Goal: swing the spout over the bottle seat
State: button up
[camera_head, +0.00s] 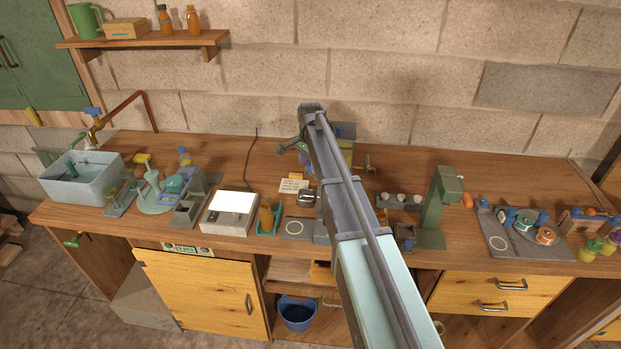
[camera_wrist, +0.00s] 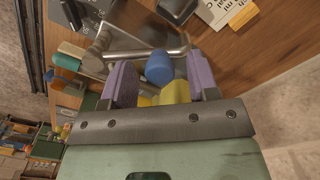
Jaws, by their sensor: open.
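In the wrist view my gripper (camera_wrist: 160,82) is open, with one purple finger on each side. A blue rounded knob (camera_wrist: 159,67) and a yellow piece (camera_wrist: 175,91) show between the fingers; I cannot tell whether the fingers touch them. A grey metal tube with a bent end (camera_wrist: 150,53), which looks like the spout, crosses just beyond the fingertips. In the head view my arm hides most of the still. A grey plate with a pale ring (camera_head: 294,228), possibly the bottle seat, lies on the bench left of my arm.
A white-topped box (camera_head: 228,224) and an orange jar in a teal holder (camera_head: 268,217) stand left of the ringed plate. A green column (camera_head: 437,205) and several small cups (camera_head: 400,200) stand right of my arm. A white printed card (camera_head: 294,185) lies behind the plate.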

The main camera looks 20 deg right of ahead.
jog(key=shift+f, duration=0.35)
grip_shut()
